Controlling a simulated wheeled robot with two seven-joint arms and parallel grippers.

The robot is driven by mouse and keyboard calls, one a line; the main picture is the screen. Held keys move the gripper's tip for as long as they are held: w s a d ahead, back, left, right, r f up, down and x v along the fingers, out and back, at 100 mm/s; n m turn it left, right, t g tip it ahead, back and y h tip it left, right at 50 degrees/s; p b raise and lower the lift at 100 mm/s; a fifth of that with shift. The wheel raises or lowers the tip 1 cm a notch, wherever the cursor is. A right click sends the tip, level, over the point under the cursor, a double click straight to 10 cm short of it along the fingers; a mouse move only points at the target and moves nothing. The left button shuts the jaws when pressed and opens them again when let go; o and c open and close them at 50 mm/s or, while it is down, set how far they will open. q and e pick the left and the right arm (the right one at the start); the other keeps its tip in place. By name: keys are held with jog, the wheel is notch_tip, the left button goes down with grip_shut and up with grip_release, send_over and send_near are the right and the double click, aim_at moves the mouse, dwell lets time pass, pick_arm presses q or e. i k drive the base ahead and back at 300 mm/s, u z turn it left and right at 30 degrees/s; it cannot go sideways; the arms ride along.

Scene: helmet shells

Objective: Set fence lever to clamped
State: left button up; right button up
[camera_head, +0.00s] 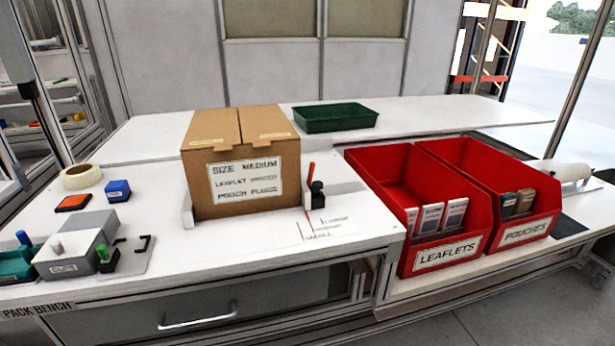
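A thin red lever (310,174) stands nearly upright at the right side of the cardboard box, tilted slightly. A small black block or knob (318,195) is right beside it. I take this to be the fence lever; no label on it is readable. The cardboard box (228,170), labelled "SIZE MEDIUM", stands closed on the white bench (150,220). Printed size lines (318,230) lie on the bench in front of the lever. Neither of my grippers is in view.
Red bins of leaflets (445,252) and pouches (525,231) stand right of the lever. A green tray (335,118) is behind. A grey device (75,245), blue block (118,190), orange-topped block (73,203) and tape roll (80,177) are left. The bench front between is mostly clear.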

aim_at(311, 168)
jog(key=u, duration=0.05)
jog(key=k, duration=0.55)
jog(key=u, duration=0.8)
jog(key=i, duration=1.15)
jog(key=z, duration=0.6)
